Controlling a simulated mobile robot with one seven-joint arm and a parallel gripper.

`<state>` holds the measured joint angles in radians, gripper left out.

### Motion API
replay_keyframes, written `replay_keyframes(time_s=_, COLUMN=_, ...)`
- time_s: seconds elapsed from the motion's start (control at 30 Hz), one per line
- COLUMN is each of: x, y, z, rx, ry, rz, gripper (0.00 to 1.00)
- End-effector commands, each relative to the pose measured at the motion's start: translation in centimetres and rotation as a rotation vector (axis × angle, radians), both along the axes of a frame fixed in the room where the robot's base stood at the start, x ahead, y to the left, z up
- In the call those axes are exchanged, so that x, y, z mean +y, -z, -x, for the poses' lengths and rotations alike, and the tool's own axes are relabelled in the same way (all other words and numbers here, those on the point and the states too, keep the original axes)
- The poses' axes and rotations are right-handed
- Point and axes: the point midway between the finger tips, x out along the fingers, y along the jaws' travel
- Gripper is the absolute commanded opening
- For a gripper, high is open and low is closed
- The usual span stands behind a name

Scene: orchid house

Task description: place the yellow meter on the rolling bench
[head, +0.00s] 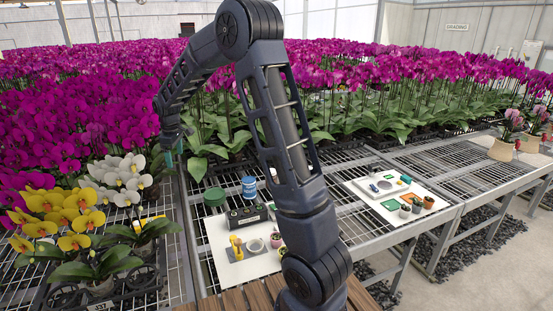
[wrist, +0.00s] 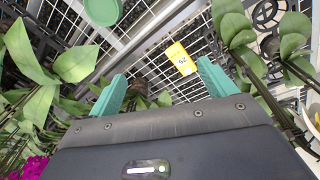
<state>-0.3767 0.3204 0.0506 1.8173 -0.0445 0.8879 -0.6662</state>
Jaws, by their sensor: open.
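A small yellow block with a white, numbered face (wrist: 180,58), which looks like the yellow meter, lies on wire mesh ahead of my gripper in the wrist view. A yellow patch (head: 150,222) behind the white orchid in the head view may be the same thing, partly hidden. My gripper (wrist: 162,84) has its teal fingers wide apart with nothing between them, and the yellow block is beyond them. In the head view my gripper (head: 176,150) hangs above the left side by the magenta orchids. The mesh rolling bench (head: 350,236) stretches across the middle and right.
A white tray (head: 366,189) stands right. Leaves (wrist: 240,30) crowd my gripper. Bare mesh lies at right (head: 440,160).

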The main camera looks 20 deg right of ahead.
Motion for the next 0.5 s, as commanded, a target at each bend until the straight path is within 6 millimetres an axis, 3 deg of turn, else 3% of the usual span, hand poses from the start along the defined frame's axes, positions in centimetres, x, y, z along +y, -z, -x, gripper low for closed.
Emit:
replay_keyframes(time_s=0.03, x=-1.5, y=-1.5, z=0.9, rx=-0.012, ry=0.036, rz=-0.006, gripper=0.83)
replay_keyframes(time_s=0.2, x=-5.9, y=-5.3, z=4.2, rx=-0.039, ry=0.156, rz=-0.025, gripper=0.83)
replay_keyframes(time_s=0.5, x=-13.0, y=-10.3, z=11.1, rx=-0.087, ry=0.371, rz=-0.067, gripper=0.83)
